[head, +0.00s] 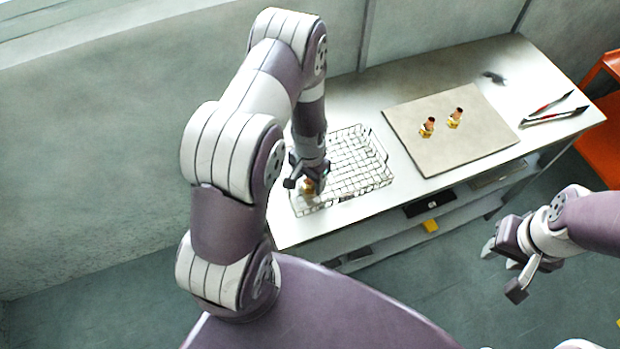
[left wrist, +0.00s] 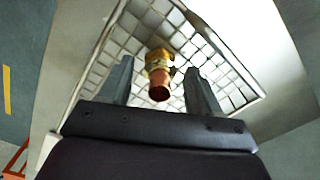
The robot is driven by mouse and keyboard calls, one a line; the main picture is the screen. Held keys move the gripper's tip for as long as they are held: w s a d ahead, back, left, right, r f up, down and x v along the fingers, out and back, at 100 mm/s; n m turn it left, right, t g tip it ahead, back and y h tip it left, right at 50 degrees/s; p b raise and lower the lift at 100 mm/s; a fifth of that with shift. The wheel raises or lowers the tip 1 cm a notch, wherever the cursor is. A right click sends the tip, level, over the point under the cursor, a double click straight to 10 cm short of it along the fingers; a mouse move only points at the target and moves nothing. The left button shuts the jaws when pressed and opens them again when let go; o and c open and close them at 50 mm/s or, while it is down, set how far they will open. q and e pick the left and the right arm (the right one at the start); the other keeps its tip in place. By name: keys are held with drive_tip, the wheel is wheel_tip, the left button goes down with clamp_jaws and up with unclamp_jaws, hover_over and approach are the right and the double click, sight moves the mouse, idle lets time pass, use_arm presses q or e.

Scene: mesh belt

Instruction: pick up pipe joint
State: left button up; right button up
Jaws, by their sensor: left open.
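A copper and brass pipe joint (left wrist: 159,72) is between the two fingers of my left gripper (left wrist: 158,80) in the left wrist view, with gaps on both sides. In the head view this pipe joint (head: 308,187) shows at the left end of the wire mesh basket (head: 368,181), partly hidden by my left gripper (head: 306,176). The left gripper is open and points down over the basket. Two more pipe joints (head: 428,127) (head: 455,117) stand on a beige board to the right. My right gripper (head: 503,270) is open and empty, in front of the bench and away from it.
The beige board (head: 450,155) lies on a light bench (head: 400,85). A lower shelf holds dark items and a yellow one (head: 430,226).

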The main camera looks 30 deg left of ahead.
use_arm(q)
drive_tip(key=shift+f, duration=0.3)
clamp_jaws()
drive_tip(key=shift+r, duration=0.1)
